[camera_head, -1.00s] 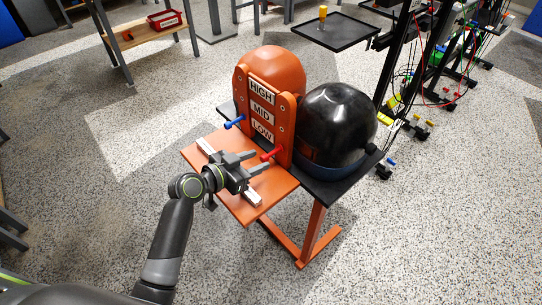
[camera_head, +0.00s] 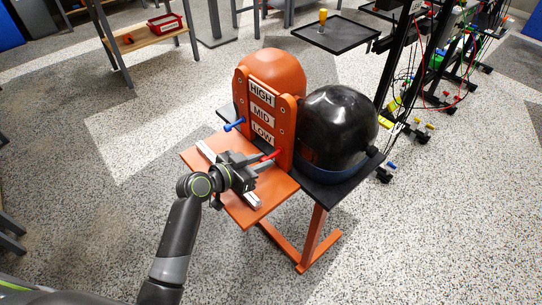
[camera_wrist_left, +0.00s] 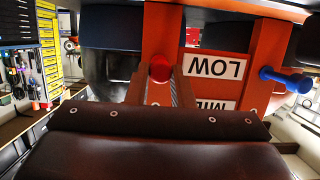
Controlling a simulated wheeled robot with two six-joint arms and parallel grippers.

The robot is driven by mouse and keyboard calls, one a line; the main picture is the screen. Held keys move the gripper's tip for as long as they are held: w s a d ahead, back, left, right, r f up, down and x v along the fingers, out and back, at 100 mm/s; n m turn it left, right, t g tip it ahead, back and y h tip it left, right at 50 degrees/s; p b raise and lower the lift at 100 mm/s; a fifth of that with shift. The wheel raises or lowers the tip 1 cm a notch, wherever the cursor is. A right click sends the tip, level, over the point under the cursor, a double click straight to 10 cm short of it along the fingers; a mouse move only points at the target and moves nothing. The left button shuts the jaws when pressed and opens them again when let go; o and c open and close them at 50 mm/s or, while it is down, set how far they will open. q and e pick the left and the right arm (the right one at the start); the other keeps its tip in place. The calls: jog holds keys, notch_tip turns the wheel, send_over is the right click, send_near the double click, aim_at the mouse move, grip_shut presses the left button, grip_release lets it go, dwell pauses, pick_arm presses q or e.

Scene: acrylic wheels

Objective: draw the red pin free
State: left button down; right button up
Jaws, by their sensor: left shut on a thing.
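The red pin (camera_head: 274,154) sticks out from the lower right of the orange upright panel (camera_head: 286,124), beside the LOW label. My left gripper (camera_head: 266,160) is in front of the panel, above the orange shelf (camera_head: 232,205), and is shut on the red pin. In the left wrist view the pin's round red end (camera_wrist_left: 159,68) sits between the two fingers. The pin's far part is hidden by the fingers and the panel. A blue pin (camera_head: 234,125) sticks out on the panel's left side, also visible at the right of the wrist view (camera_wrist_left: 285,79). My right gripper is out of view.
An orange dome (camera_head: 272,68) and a black dome (camera_head: 337,122) stand behind and beside the panel on a dark board. A pale rail (camera_head: 207,150) lies on the shelf. A black tray stand (camera_head: 330,33) and cabled racks are behind. Floor in front is clear.

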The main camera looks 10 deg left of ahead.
pick_arm(q)
jog(key=c, duration=2)
grip_release()
grip_shut()
jog(key=shift+s, duration=0.1)
jog(key=shift+s+a, duration=0.75)
jog(key=shift+s, duration=0.15)
jog(key=shift+s+a, duration=0.65)
jog(key=shift+s, duration=0.15)
jog(key=shift+s+a, duration=0.6)
jog(key=shift+s, duration=0.2)
